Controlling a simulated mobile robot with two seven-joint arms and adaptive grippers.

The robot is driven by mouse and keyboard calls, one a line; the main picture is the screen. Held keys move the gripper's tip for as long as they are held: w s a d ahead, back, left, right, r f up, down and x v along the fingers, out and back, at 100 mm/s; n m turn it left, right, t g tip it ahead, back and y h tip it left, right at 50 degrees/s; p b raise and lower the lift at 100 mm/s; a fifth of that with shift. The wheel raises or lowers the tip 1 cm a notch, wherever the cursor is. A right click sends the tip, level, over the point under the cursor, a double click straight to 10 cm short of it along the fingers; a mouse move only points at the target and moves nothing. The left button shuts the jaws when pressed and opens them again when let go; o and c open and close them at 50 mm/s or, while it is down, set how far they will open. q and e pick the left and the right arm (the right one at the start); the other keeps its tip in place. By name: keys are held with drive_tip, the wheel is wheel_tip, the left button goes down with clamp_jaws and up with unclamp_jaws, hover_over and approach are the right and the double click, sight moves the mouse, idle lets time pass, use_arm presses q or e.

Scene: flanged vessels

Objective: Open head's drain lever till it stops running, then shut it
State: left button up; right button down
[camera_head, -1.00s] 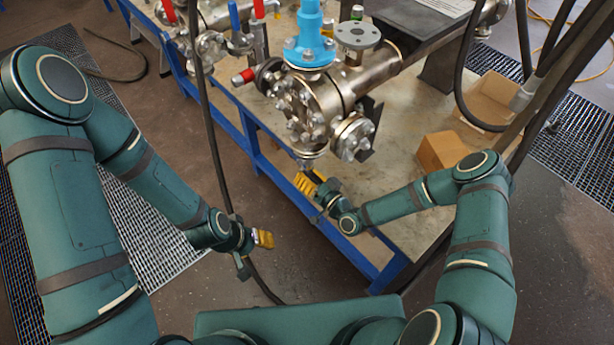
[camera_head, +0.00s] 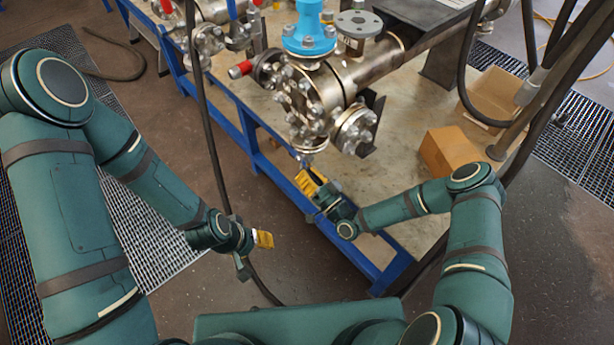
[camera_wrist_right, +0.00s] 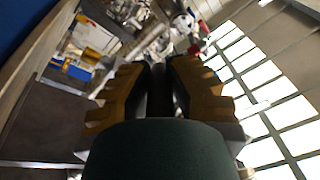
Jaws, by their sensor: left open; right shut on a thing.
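The metal vessel head (camera_head: 306,95), with its bolted flanges, sits on the skid in the head view. A small fitting (camera_head: 305,158) hangs from its underside, just above my right gripper (camera_head: 310,181). The right gripper's yellow fingers are shut on a thin dark piece, which looks like the drain lever (camera_wrist_right: 165,92) between the fingers in the right wrist view. The fingers hide most of it, so I cannot tell its angle. No running liquid can be made out. My left gripper (camera_head: 264,240) is open and empty, low over the floor and apart from the vessel.
The blue skid rail (camera_head: 270,175) runs under my right gripper. A cardboard box (camera_head: 447,150) stands on the skid at right. Dark hoses (camera_head: 212,150) hang near the left arm and at right. Floor between the left arm and skid is mostly clear.

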drive_tip(key=shift+w+a+f+t+y, duration=0.2)
drive_tip(key=shift+f+t+y, duration=0.35)
drive_tip(key=shift+t, duration=0.25)
drive_tip(key=shift+w+a+f+t+y, duration=0.15)
drive_tip(key=shift+f+t+y, duration=0.3)
drive_tip(key=shift+t+y, duration=0.3)
drive_tip(key=c, duration=0.9)
unclamp_jaws()
drive_tip(key=shift+a, duration=0.1)
drive_tip(key=shift+o, duration=0.2)
drive_tip(key=v, duration=0.7)
drive_tip(key=shift+f, duration=0.25)
drive_tip(key=shift+s, duration=0.1)
drive_tip(key=shift+c, duration=0.3)
